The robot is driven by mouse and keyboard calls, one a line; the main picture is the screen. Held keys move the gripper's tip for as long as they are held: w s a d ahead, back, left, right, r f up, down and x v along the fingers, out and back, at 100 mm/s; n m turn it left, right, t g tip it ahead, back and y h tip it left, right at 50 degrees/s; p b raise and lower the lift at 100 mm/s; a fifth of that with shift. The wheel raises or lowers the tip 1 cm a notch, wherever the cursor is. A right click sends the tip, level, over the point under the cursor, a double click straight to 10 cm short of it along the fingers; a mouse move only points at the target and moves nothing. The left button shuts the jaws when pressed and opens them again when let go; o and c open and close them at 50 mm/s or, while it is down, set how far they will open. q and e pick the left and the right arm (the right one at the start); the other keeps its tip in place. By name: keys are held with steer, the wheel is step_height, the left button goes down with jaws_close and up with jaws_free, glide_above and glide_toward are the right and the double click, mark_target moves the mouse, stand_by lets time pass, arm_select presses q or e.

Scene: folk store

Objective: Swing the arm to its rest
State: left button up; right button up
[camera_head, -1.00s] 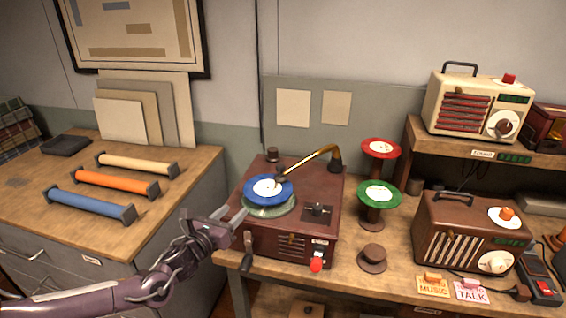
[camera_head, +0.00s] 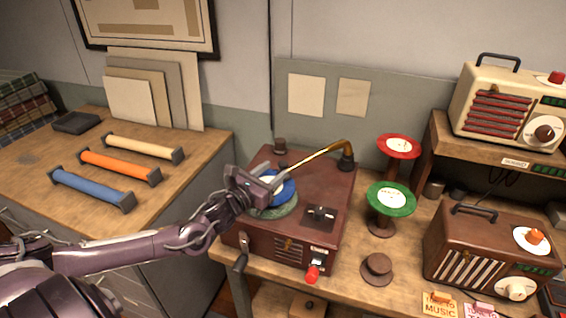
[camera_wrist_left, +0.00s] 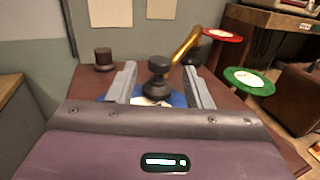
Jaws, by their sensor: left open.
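The record player (camera_head: 283,245) is a dark red-brown box on the bench. Its brass tone arm (camera_head: 322,158) runs from a dark pivot (camera_head: 347,157) at the back right toward the blue record (camera_head: 285,188). My left gripper (camera_head: 280,180) is over the record. In the left wrist view its two fingers (camera_wrist_left: 160,88) are open, with the dark head of the tone arm (camera_wrist_left: 158,80) standing between them. The gold tube (camera_wrist_left: 186,44) also shows there. I cannot tell whether the fingers touch the head. My right gripper is not in view.
A short dark post (camera_head: 280,146) stands at the player's back left. Green (camera_head: 391,199) and red (camera_head: 398,147) record stands are to the right. A brown radio (camera_head: 485,250) and a small brown hat-shaped piece (camera_head: 376,269) are on the bench. A red-tipped lever (camera_head: 312,273) is at the player's front.

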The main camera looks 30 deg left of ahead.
mark_target(280, 167)
arm_select(q)
steer(key=w, duration=0.2)
steer(key=shift+w+d, duration=0.15)
steer(key=shift+w, duration=0.25)
steer(key=shift+w+f+p, duration=0.1)
steer(key=shift+w+p, duration=0.35)
steer(key=shift+w, duration=0.75)
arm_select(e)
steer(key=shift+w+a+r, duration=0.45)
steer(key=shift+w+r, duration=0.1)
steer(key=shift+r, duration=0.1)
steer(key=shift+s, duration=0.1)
arm_select(q)
jaws_close()
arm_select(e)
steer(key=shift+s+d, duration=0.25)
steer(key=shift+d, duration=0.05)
